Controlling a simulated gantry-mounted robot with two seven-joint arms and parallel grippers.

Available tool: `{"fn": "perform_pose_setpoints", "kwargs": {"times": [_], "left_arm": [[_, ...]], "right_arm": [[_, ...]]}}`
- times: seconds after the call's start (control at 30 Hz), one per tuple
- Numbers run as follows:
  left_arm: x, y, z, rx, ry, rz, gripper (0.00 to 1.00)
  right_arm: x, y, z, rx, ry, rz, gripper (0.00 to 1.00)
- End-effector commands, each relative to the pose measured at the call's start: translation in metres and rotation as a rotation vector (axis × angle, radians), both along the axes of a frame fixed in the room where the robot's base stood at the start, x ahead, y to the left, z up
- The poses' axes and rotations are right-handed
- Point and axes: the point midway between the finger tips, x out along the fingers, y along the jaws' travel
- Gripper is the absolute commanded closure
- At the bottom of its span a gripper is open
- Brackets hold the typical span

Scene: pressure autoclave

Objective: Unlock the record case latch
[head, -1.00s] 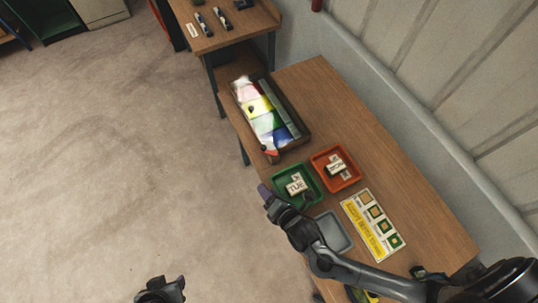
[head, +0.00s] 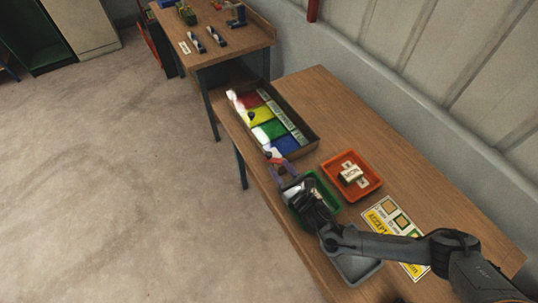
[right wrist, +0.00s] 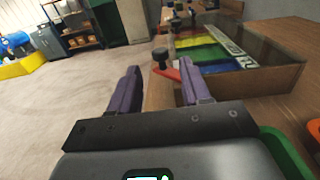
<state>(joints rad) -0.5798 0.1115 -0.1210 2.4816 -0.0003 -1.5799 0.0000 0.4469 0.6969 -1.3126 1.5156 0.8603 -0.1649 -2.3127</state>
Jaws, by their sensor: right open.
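The record case (head: 313,143) is a shallow wooden box with a clear lid over red, yellow, green and blue sections. It lies on the table and also shows in the right wrist view (right wrist: 275,85). A red latch lever (right wrist: 167,73) with a dark knob (right wrist: 160,56) sits at its near left corner. My right gripper (head: 281,163) is at that near corner, purple fingers open. In the right wrist view the lever and knob appear between the fingers (right wrist: 160,80), apparently not gripped. My left gripper is out of view.
A green tray (head: 330,190), partly hidden by my right arm, an orange tray (head: 373,188) holding a labelled block, and a grey tray (head: 358,268) stand nearby. A yellow-edged card (head: 397,237) lies right of them. A second table (head: 225,55) with small items stands behind.

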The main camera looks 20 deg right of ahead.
Motion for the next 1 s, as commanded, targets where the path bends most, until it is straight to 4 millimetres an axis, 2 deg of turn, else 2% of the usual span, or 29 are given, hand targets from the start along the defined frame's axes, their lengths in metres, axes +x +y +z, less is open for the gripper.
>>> {"fn": "perform_pose_setpoints", "kwargs": {"times": [0.2,0.43,0.63,0.93,1.0], "left_arm": [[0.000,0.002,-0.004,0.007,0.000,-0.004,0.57],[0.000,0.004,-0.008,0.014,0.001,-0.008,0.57],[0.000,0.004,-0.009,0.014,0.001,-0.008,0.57],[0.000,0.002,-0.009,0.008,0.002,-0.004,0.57],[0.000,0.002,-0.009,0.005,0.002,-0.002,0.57]], "right_arm": [[0.037,0.008,0.000,-0.001,-0.002,0.000,0.53],[0.066,0.013,0.000,0.000,-0.001,-0.001,0.53],[0.076,0.015,0.000,0.000,0.001,-0.001,0.53],[0.077,0.016,0.000,0.001,0.001,0.000,0.53],[0.077,0.016,0.000,0.001,0.001,0.000,0.62]]}}
